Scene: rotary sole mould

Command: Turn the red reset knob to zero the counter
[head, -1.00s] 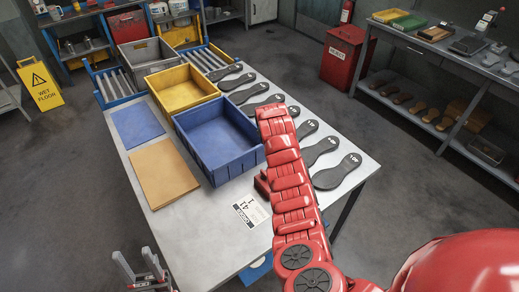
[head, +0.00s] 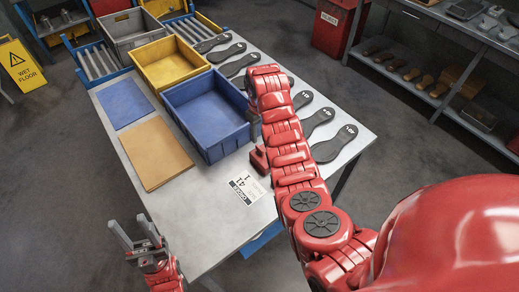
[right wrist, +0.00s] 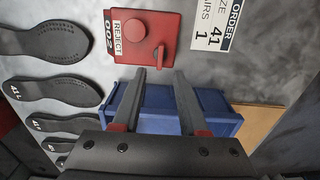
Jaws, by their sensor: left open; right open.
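The red counter box (right wrist: 145,35) lies on the table in the right wrist view, labelled REJECT 002. It has a dark red round piece (right wrist: 135,28) on its face and a small red piece (right wrist: 160,57) at its lower edge; which one is the reset knob I cannot tell. My right gripper (right wrist: 162,72) is open and empty, its fingertips just below the box in the picture, apparently apart from it. My left gripper (head: 135,236) is open and empty off the table's near left side.
A blue bin (head: 208,150), a yellow bin (head: 172,85) and a grey bin (head: 133,45) stand on the table (head: 205,215). Black soles (head: 334,143) line its right side. An order card (head: 246,189) lies near the box. The table's near left part is clear.

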